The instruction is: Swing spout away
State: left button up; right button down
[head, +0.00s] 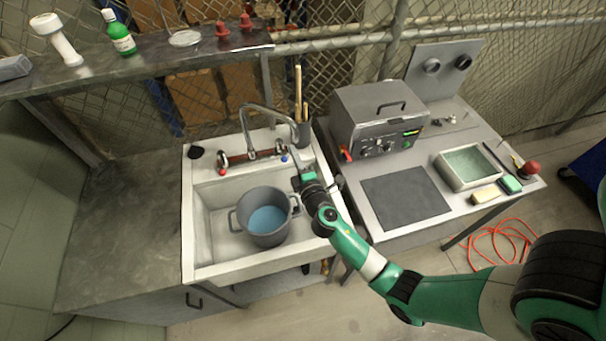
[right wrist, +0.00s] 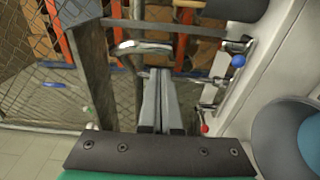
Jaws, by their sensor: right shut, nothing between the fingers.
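The silver faucet spout (head: 268,107) rises from its base at the back of the white sink and arches to the right. In the right wrist view the spout (right wrist: 145,47) crosses just beyond my fingertips; whether they touch it I cannot tell. My right gripper (head: 299,176) is above the sink's right side, below the spout's end in the picture. Its fingers (right wrist: 160,72) are together and empty. The faucet has a red knob (head: 222,171) and a blue knob (head: 284,158). My left gripper is not in view.
A grey pot (head: 265,233) with blue liquid stands in the sink basin (head: 205,235), left of my right gripper. A utensil holder (head: 302,133) with wooden handles stands behind the spout's end. A metal box unit (head: 375,118) stands on the right-hand table.

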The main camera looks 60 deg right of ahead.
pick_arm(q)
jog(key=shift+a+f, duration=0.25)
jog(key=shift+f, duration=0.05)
pick_arm(e)
jog(key=v, duration=1.1)
